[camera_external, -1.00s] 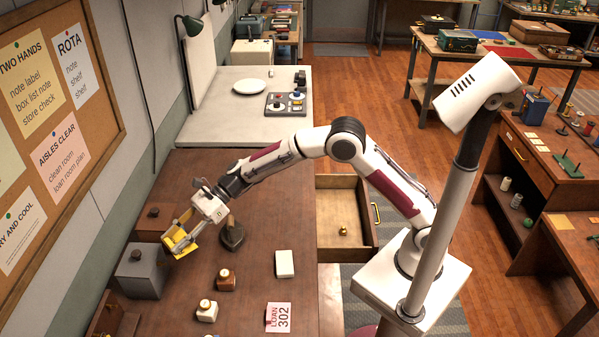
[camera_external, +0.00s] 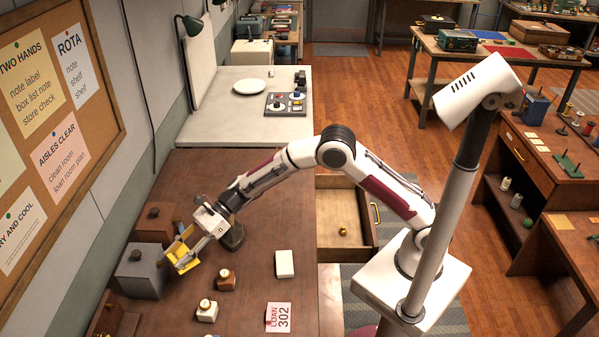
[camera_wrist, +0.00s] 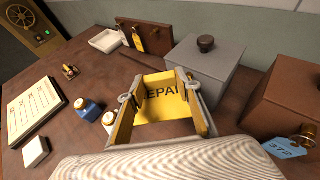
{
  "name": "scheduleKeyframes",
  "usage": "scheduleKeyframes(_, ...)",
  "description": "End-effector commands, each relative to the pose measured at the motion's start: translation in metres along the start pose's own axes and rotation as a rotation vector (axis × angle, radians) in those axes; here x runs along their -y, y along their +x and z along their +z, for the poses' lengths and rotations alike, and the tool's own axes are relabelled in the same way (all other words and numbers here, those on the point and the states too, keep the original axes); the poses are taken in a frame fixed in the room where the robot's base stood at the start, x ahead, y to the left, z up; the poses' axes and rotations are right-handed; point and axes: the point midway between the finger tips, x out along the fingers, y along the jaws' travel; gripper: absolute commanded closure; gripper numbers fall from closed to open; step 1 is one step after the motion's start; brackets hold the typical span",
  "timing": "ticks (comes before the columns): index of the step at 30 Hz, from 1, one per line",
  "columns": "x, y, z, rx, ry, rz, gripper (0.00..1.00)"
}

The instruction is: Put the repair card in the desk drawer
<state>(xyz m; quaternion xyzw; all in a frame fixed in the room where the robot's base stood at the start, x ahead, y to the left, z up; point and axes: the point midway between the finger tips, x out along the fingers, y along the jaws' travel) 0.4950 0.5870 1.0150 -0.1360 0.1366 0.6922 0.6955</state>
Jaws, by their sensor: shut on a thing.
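The yellow repair card (camera_external: 177,256) is in my gripper (camera_external: 184,262) above the left side of the brown desk (camera_external: 255,190). In the wrist view the card (camera_wrist: 168,100) shows part of its dark lettering, "EPAI", between the two fingers of my gripper (camera_wrist: 166,125), which is shut on it. The card is raised and tilted, near the grey box. The desk drawer (camera_external: 335,185) is pulled open on the right side of the desk, away from my gripper. A small brass-coloured item (camera_external: 343,231) lies inside it, and most of its floor is bare.
A grey lidded box (camera_external: 140,272) and a brown lidded box (camera_external: 157,222) stand at the wall side.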

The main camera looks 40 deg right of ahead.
Motion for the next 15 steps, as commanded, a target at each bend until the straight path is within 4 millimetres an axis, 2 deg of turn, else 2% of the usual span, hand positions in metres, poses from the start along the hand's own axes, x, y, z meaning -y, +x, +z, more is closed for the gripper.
scheduleKeyframes(9, 0.0, 0.021, -0.051, -0.001, 0.003, 0.0, 0.8)
scheduleKeyframes(15, 0.0, 0.031, -0.075, -0.001, 0.001, 0.0, 0.8)
